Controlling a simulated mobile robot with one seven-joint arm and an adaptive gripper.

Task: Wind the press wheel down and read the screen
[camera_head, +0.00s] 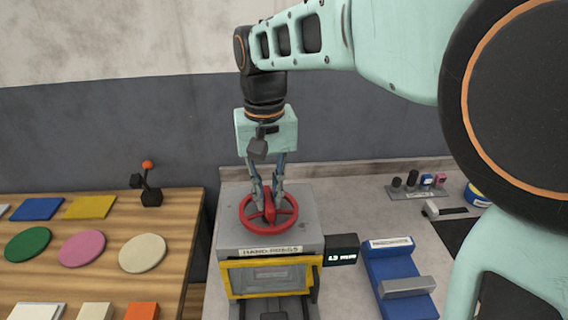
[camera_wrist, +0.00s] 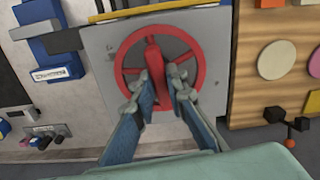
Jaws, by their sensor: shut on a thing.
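The hand press (camera_head: 271,245) is a grey box with a yellow frame on its front. Its red wheel (camera_head: 289,213) lies flat on top and also shows in the wrist view (camera_wrist: 196,50). My gripper (camera_head: 268,204) points straight down at the wheel. Its fingers are shut on the wheel's raised red middle bar, one on each side; this also shows in the wrist view (camera_wrist: 160,90). A small black screen (camera_head: 341,250) is fixed to the press's right side. It shows light characters, perhaps beginning "1.0", too small to read surely.
A wooden table (camera_head: 185,225) on the left holds coloured discs and plates and a black stand with an orange ball (camera_head: 149,184). A blue device with a grey bar (camera_head: 397,275) stands right of the press. A small rack (camera_head: 418,190) stands behind it.

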